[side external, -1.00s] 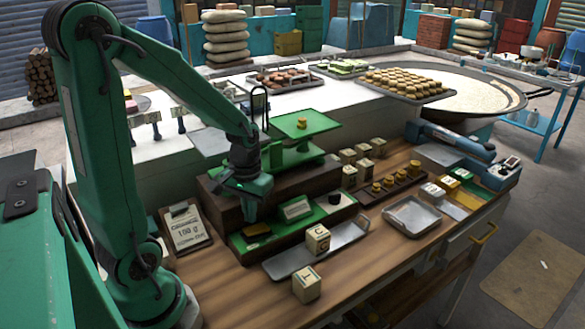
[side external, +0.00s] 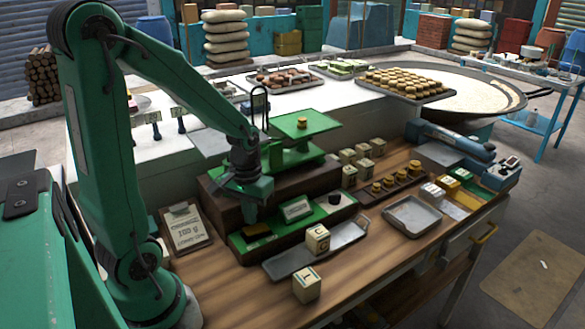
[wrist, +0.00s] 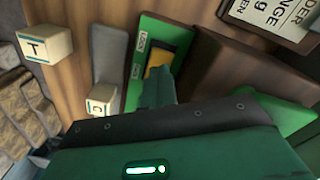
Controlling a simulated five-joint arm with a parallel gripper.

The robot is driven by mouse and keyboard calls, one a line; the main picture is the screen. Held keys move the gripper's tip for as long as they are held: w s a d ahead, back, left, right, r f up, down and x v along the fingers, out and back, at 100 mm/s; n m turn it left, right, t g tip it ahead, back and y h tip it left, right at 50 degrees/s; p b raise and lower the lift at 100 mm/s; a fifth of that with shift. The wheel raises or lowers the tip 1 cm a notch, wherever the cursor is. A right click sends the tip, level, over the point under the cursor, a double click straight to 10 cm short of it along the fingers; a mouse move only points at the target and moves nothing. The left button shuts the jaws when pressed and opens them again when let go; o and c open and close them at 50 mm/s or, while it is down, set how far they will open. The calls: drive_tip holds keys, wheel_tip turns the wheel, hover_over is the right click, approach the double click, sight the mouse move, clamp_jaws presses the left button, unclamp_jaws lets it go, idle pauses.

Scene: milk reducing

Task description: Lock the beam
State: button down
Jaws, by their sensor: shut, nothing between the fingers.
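The balance has a green front strip (side external: 290,228) on a dark wooden base, with a yellow piece (side external: 258,229) at its left end. In the wrist view the yellow piece (wrist: 184,44) lies in a dark recess beside small white labels (wrist: 141,42), one seeming to read LOCK. My gripper (side external: 249,218) is shut and empty, pointing down just above and behind the strip's left end. In the wrist view its fingertips (wrist: 160,76) overlap the near end of the yellow piece; whether they touch it I cannot tell. The green beam (side external: 293,160) is partly hidden behind my wrist.
A metal tray (side external: 300,257) with a lettered cube (side external: 317,239) lies in front of the balance. A T cube (side external: 307,284) stands nearer. A clipboard (side external: 186,229) lies left. Brass weights (side external: 388,183) and an empty tray (side external: 411,214) are to the right.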

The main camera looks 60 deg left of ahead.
sight(252, 231)
drive_tip(key=shift+f, duration=1.15)
idle(1.1)
drive_tip(key=shift+r, duration=3.55)
drive_tip(key=s+d+r+m+t, duration=0.4)
drive_tip(key=d+r+m+t, duration=0.1)
drive_tip(key=d+r, duration=0.4)
wheel_tip(252, 231, up, 2)
drive_tip(key=shift+d+r+m+t, duration=0.1)
drive_tip(key=shift+d+m+t, duration=0.15)
drive_tip(key=shift+m, duration=0.25)
drive_tip(key=shift+s, duration=0.1)
